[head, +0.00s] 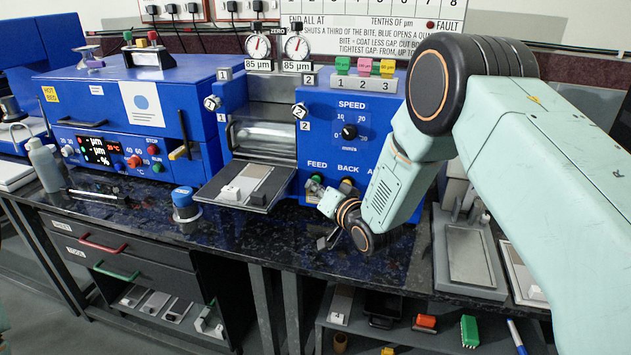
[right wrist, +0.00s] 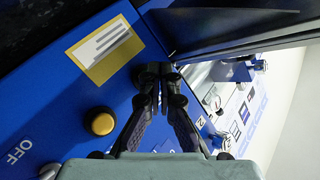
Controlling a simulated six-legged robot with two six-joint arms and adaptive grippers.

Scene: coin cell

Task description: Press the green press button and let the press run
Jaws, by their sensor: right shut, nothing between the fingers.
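The blue press (head: 330,135) stands in the middle of the bench, with a speed knob and a row of buttons marked FEED and BACK. The green button (head: 316,180) shows under the FEED label in the head view. My right gripper (head: 322,195) is shut and empty at this button row, low on the panel. In the right wrist view its closed fingertips (right wrist: 160,76) point at the blue panel and cover the spot in front of them. The green button is hidden there, so contact cannot be told. My left gripper is not in view.
An amber button (right wrist: 103,122) sits beside the fingertips, with an OFF label farther left. The press's flat tray (head: 220,192) juts out left of the buttons. A blue-capped jar (head: 185,205) stands on the bench. A blue oven-like unit (head: 130,110) is at left.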

